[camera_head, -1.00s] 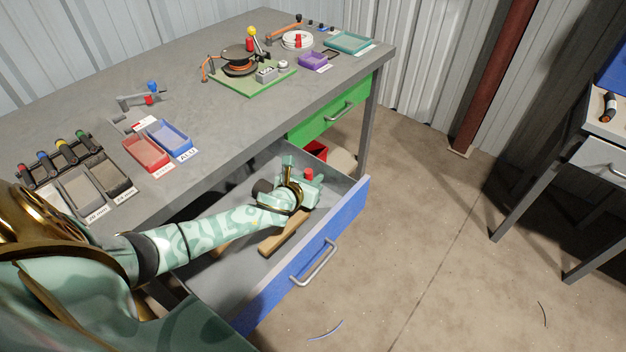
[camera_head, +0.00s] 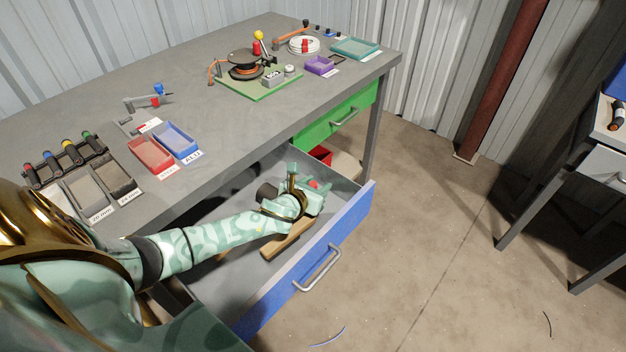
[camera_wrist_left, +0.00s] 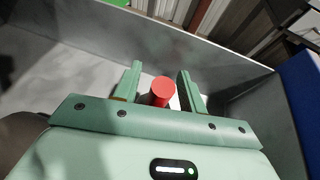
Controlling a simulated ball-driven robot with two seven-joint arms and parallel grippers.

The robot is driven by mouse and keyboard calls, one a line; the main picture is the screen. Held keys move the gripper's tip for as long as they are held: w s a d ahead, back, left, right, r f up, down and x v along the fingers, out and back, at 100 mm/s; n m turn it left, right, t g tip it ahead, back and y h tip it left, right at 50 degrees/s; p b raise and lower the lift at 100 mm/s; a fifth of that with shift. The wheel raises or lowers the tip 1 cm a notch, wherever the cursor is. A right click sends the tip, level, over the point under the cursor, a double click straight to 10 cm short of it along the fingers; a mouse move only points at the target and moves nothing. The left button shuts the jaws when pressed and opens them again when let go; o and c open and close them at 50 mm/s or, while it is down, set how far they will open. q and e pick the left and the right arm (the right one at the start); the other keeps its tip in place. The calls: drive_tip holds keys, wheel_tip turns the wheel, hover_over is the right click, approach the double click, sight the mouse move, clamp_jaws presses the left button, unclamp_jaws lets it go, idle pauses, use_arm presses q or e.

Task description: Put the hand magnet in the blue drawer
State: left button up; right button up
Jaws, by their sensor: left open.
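The blue drawer (camera_head: 345,228) is pulled out under the workbench, its inside open to view. My left gripper (camera_head: 309,181) is inside it, near the far right end. The hand magnet, seen as a red round piece (camera_head: 314,184), sits between its fingers. In the left wrist view the red top of the magnet (camera_wrist_left: 162,91) stands between the two spread fingers of my left gripper (camera_wrist_left: 160,82), with gaps at the sides. The lower part of the magnet is hidden. My right gripper is not in view.
A wooden piece (camera_head: 287,243) lies in the drawer under my left wrist. The drawer walls stand close around the gripper. A closed green drawer (camera_head: 338,118) is beyond. The floor at right is mostly clear.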

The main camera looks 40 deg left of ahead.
use_arm(q)
drive_tip(key=shift+s+r+p, duration=0.25)
drive_tip(key=shift+r+p, duration=0.15)
drive_tip(key=shift+r, duration=0.1)
drive_tip(key=shift+s+r+p, duration=0.25)
drive_tip(key=shift+r+p, duration=0.1)
drive_tip(key=shift+r, duration=0.1)
drive_tip(key=p+v, duration=0.3)
drive_tip(key=v, duration=0.7)
drive_tip(key=shift+s+p, duration=0.35)
drive_tip(key=shift+s, duration=0.05)
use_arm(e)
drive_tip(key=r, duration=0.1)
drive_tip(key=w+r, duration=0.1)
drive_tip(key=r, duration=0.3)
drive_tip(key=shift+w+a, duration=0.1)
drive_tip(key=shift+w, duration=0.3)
use_arm(q)
drive_tip(key=shift+s, duration=0.1)
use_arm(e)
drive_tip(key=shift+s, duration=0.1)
